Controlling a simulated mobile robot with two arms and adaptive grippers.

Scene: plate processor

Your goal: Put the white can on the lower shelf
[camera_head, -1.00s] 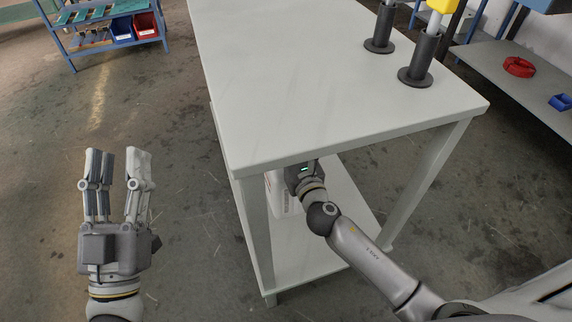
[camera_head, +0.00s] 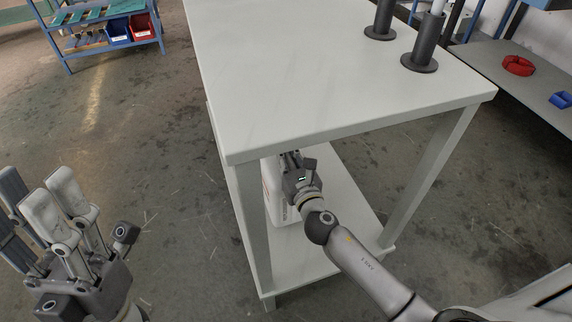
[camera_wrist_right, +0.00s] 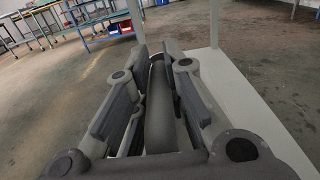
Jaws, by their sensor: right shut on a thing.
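The white can (camera_head: 280,207) is under the tabletop, above or on the lower shelf (camera_head: 345,215); I cannot tell whether its base touches. The tabletop's edge and a table leg hide part of it. My right gripper (camera_head: 290,160) reaches in under the top from the right and is shut on the can at its upper part. In the right wrist view, a grey rounded bar (camera_wrist_right: 160,112) lies between the fingers. My left gripper (camera_head: 28,200) is open and empty over the floor at the far left.
The white tabletop (camera_head: 300,70) lies just above my right gripper, with two dark post holders (camera_head: 420,58) at its back right. Table legs (camera_head: 430,170) flank the lower shelf. A blue rack (camera_head: 105,30) and a grey bench (camera_head: 500,75) stand behind.

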